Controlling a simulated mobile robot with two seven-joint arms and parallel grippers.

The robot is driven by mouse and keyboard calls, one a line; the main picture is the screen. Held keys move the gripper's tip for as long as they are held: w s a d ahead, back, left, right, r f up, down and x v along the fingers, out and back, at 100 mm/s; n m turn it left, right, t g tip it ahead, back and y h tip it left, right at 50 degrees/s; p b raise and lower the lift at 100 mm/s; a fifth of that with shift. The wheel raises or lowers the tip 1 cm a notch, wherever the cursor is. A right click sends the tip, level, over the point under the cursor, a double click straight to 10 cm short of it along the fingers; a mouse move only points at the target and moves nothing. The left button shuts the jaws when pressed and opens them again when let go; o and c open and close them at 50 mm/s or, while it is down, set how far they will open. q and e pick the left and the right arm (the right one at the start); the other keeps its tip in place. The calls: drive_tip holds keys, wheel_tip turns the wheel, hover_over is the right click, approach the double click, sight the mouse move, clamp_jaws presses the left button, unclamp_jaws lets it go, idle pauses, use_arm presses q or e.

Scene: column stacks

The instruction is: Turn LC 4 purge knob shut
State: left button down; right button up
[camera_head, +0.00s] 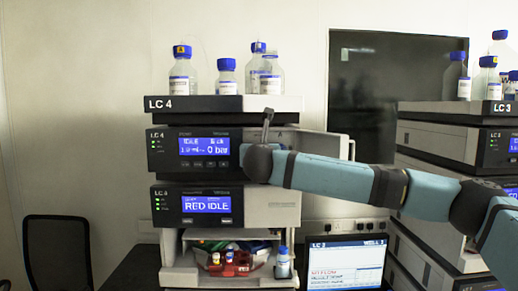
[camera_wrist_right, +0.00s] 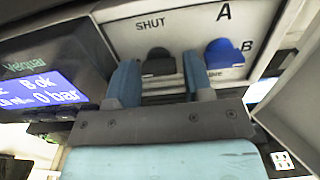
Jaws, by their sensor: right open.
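The LC 4 stack (camera_head: 222,103) stands left of centre in the head view. My right arm reaches across to its pump module (camera_head: 170,150), and hides the knobs there. In the right wrist view a black knob (camera_wrist_right: 158,62) sits below the word SHUT on a pale panel. My right gripper (camera_wrist_right: 160,74) is open, with one blue finger on each side of the black knob. Whether the fingers touch it I cannot tell, and its lower part is hidden. My left gripper is not in view.
A blue knob (camera_wrist_right: 223,53) marked A and B sits close to the right finger. The pump display (camera_wrist_right: 38,92) reads 0 bar. Several bottles (camera_head: 182,72) stand on top of the stack. An open panel (camera_head: 336,145) stands out at its right.

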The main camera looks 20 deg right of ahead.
drive_tip(key=shift+c, duration=0.2)
drive_tip(key=c, duration=0.6)
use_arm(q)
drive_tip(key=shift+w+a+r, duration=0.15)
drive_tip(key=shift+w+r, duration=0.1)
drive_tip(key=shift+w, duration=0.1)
